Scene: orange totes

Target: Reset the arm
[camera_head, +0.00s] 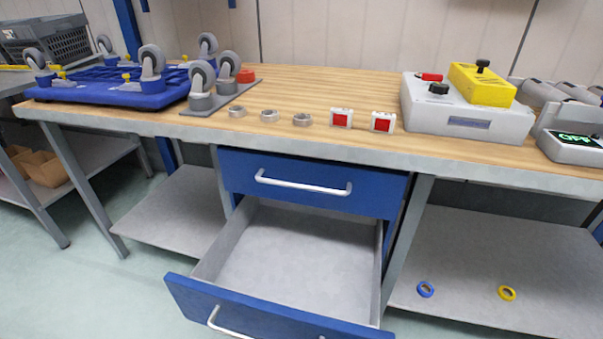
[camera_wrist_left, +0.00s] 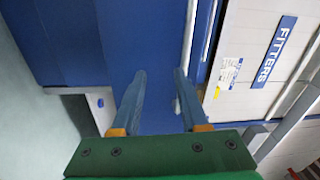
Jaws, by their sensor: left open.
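My left gripper (camera_wrist_left: 160,85) shows in the left wrist view. Its two fingers are apart with nothing between them, in front of a blue surface. No arm or gripper of mine shows in the head view, so my right gripper is out of sight. In the head view a workbench (camera_head: 340,86) stands ahead, with an upper blue drawer (camera_head: 300,173) shut and a lower drawer (camera_head: 290,250) pulled out. The lower drawer looks empty.
On the bench are a blue frame with casters (camera_head: 112,92), metal rings (camera_head: 268,116), red-and-white pieces (camera_head: 341,118) and a grey control box (camera_head: 452,112). Blue (camera_head: 425,289) and yellow (camera_head: 506,293) rings lie on the lower shelf. The open drawer juts out in front of the bench.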

